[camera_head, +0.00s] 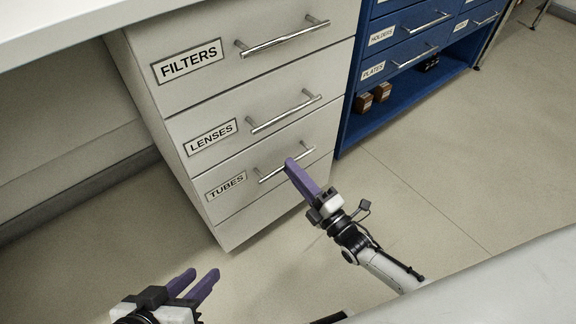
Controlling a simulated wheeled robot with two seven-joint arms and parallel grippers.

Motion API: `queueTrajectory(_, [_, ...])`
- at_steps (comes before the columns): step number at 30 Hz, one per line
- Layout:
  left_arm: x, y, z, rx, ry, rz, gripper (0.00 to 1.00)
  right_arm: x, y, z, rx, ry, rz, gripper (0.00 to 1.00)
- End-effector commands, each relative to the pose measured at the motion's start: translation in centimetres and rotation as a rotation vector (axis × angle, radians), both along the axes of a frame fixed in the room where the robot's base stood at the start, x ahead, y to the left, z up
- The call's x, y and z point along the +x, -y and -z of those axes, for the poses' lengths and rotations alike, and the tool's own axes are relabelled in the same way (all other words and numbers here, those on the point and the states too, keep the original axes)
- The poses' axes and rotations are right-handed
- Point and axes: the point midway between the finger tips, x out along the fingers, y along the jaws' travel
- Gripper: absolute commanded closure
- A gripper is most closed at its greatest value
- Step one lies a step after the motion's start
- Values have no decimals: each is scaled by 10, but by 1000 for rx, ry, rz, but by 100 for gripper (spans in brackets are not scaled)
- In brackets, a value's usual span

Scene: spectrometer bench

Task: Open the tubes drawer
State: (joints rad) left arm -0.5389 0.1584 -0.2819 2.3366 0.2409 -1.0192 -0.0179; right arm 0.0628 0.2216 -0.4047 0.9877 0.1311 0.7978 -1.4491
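The tubes drawer (240,190) is the light grey drawer labelled TUBES, below the LENSES drawer in the cabinet. Its front looks flush with the drawers above, so it appears closed. Its silver bar handle (271,176) runs across the front. My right gripper (290,163) has its purple fingertips at the middle of this handle, covering part of it. The fingers overlap in this view, so I cannot tell whether they are shut on the bar. My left gripper (202,273) is open and empty, low over the floor at the bottom left.
The FILTERS drawer (210,45) and LENSES drawer (225,118) are closed above, with protruding bar handles. A blue cabinet (400,95) stands to the right, with small brown boxes (372,97) on its low shelf. A white worktop (60,25) overhangs at upper left. Floor (450,170) in front is clear.

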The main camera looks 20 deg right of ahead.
Motion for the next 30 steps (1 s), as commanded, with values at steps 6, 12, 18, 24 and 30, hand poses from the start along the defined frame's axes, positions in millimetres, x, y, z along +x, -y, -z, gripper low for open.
queueTrajectory(6, [2, 3, -4, -20, 17, -1, 69, 21, -7, -3, 1, 0, 1, 83])
queueTrajectory(12, [2, 3, -5, -23, 18, -1, 69, 23, -9, -4, 1, -1, 1, 83])
queueTrajectory(18, [2, 3, -5, -24, 18, -1, 69, 23, -8, -5, 1, -1, 1, 96])
queueTrajectory(24, [2, 3, -5, -24, 18, -1, 69, 23, -8, -4, 1, -1, 1, 100])
queueTrajectory(30, [2, 3, -6, -23, 18, -1, 69, 21, -9, -4, 1, -2, -3, 100])
